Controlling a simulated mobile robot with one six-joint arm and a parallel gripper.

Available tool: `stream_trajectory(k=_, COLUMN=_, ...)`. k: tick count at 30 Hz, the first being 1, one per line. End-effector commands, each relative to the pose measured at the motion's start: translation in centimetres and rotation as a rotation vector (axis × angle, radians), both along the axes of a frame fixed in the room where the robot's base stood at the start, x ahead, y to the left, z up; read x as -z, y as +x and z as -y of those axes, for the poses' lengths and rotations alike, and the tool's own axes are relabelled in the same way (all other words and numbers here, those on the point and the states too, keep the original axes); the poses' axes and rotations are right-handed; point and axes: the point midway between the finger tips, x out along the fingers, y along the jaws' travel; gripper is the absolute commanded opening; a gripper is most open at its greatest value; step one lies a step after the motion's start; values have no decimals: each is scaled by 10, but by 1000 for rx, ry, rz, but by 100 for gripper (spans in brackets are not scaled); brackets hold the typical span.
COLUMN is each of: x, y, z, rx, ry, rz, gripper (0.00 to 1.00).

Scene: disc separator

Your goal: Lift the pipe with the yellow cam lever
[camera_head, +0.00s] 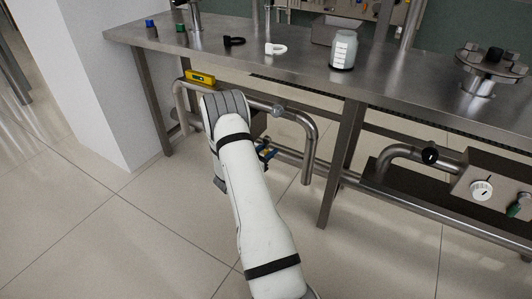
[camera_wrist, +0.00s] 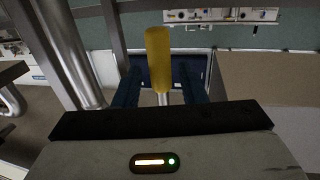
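In the wrist view, an upright yellow handle (camera_wrist: 157,58) on a thin metal stem stands between the two dark blue fingers of my gripper (camera_wrist: 161,78). The fingers are apart, with a visible gap on each side of the handle. It looks like the yellow cam lever; its base is hidden by my gripper body. In the head view, a bent steel pipe (camera_head: 306,133) runs under the steel table, partly behind my arm. A little blue of my gripper (camera_head: 266,152) shows beside my arm; the rest is hidden. The yellow lever cannot be made out there.
A yellow level-like block (camera_head: 200,77) sits at the pipe's upper left. The steel table (camera_head: 310,72) carries a jar (camera_head: 343,50), a black clamp (camera_head: 233,41), a white clamp (camera_head: 275,48) and a bolted flange (camera_head: 487,67). Another pipe (camera_head: 400,155) and grey box (camera_head: 490,180) are right.

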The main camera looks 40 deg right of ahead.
Motion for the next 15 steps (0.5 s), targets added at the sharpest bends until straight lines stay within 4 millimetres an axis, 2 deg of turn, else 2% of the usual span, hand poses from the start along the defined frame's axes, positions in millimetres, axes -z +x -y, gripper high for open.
stream_trajectory(k=6, x=0, y=0, z=0, rx=-1, ry=0, rz=0, gripper=36)
stream_trajectory(k=15, x=0, y=0, z=-1, rx=-1, ry=0, rz=0, gripper=11)
